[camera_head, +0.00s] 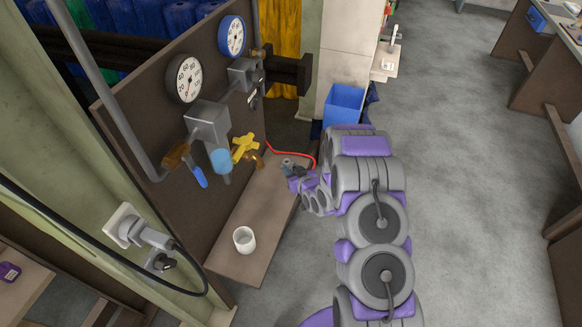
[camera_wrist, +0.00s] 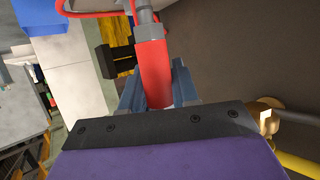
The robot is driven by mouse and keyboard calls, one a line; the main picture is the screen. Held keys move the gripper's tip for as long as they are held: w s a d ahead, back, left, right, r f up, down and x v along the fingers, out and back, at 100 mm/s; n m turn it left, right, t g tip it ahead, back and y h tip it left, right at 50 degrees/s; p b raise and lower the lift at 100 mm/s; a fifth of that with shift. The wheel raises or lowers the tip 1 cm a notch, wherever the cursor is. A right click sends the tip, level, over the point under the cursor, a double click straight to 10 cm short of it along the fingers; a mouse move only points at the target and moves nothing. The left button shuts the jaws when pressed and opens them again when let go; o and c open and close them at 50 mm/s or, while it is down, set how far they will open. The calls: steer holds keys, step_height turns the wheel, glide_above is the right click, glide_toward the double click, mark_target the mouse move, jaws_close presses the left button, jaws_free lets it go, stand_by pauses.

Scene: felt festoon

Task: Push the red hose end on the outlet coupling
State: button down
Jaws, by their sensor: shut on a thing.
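My gripper (camera_wrist: 155,88) is shut on the red hose end (camera_wrist: 153,72), with one finger on each side of the red sleeve. A grey collar and the thin red hose show at its far end in the wrist view. In the head view my gripper (camera_head: 297,172) is above the right edge of the bench, and the red hose (camera_head: 297,154) runs behind it. The brass outlet coupling (camera_head: 257,158) is on the panel below a yellow valve handle (camera_head: 243,147), left of my gripper and apart from it. A brass part (camera_wrist: 267,116) shows at the right of the wrist view.
A white cup (camera_head: 244,239) stands on the brown bench (camera_head: 243,205). Gauges (camera_head: 185,79), a blue-handled valve (camera_head: 199,176) and a light-blue fitting (camera_head: 220,161) are on the upright panel. A blue bin (camera_head: 344,103) is behind my arm.

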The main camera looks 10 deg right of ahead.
steer(key=w+d+r+m+t, duration=0.1)
steer(key=w+r+m+t, duration=0.2)
steer(key=w+r, duration=0.4)
steer(key=w+d+r+m+t, duration=0.1)
steer(key=w+r+m+t, duration=0.25)
steer(key=r, duration=0.55)
steer(key=w+d+r+m+t+h, duration=0.1)
steer(key=r+m, duration=0.4)
steer(key=r, duration=0.5)
steer(key=w+d+r+m+t+h, duration=0.2)
steer(key=r+m+t, duration=0.3)
steer(key=r, duration=0.5)
steer(key=shift+w+d+h, duration=0.3)
steer(key=shift+w+d, duration=0.15)
steer(key=shift+d, duration=0.45)
steer(key=shift+w+a+t+b, duration=0.1)
steer(key=shift+a+t+b, duration=0.15)
steer(key=shift+b, duration=0.05)
steer(key=shift+w+a, duration=0.2)
steer(key=shift+a, duration=0.1)
steer(key=shift+w+a, duration=0.15)
steer(key=shift+a, duration=0.15)
